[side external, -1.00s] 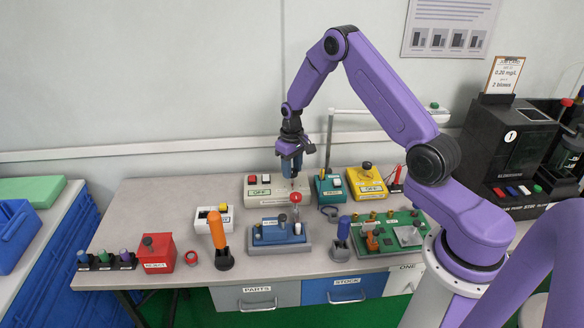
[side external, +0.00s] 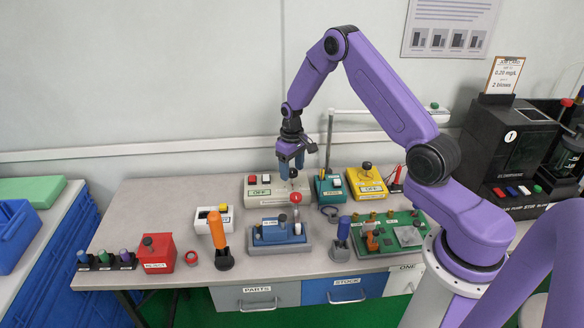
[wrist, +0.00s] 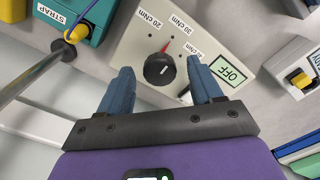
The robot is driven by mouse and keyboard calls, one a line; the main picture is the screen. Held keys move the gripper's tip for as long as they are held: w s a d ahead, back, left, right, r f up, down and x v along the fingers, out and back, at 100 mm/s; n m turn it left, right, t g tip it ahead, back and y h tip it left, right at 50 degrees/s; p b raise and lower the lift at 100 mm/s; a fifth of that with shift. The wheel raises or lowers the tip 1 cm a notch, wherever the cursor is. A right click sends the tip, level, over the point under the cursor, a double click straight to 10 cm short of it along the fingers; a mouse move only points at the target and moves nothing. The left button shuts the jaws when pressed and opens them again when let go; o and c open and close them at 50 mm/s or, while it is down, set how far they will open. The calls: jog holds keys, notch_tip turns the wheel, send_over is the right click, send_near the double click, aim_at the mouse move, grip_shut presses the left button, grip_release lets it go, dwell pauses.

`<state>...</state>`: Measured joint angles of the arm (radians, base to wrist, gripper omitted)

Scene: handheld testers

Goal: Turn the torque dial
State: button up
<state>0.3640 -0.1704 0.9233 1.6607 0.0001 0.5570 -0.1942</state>
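The torque dial (wrist: 159,69) is a round black knob on a beige tester box (wrist: 125,58). Labels such as 20 cNm and 30 cNm surround it, with a red mark beside the knob. In the side view the tester (side external: 262,197) stands at the back of the bench with an OFF display. My gripper (side external: 291,170) is above its right part. In the wrist view my gripper (wrist: 160,80) is open, with one blue finger to each side of the dial and no visible contact. The fingers' height over the dial is hard to tell.
A teal STRAP box (side external: 329,188) and a yellow box (side external: 366,184) stand right of the tester. A blue-and-grey fixture (side external: 280,234) with a red-topped post stands in front. A grey pole (wrist: 35,82) passes close on the left in the wrist view.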

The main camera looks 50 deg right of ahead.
aim_at(292, 171)
notch_tip(292, 171, up, 18)
jog(key=shift+f, duration=0.25)
dwell(0.4)
jog(key=s+a+r+n, duration=0.2)
jog(key=s+a+n, duration=0.1)
jog(key=s+a, duration=0.45)
jog(key=s+a+r+n, duration=0.25)
jog(key=s+a, duration=0.35)
jog(key=a, duration=0.3)
jog(key=s+a+f+n, duration=0.1)
jog(key=s+n, duration=0.6)
jog(key=s, duration=1.6)
jog(key=shift+s+a, duration=0.15)
jog(key=shift+a, duration=0.1)
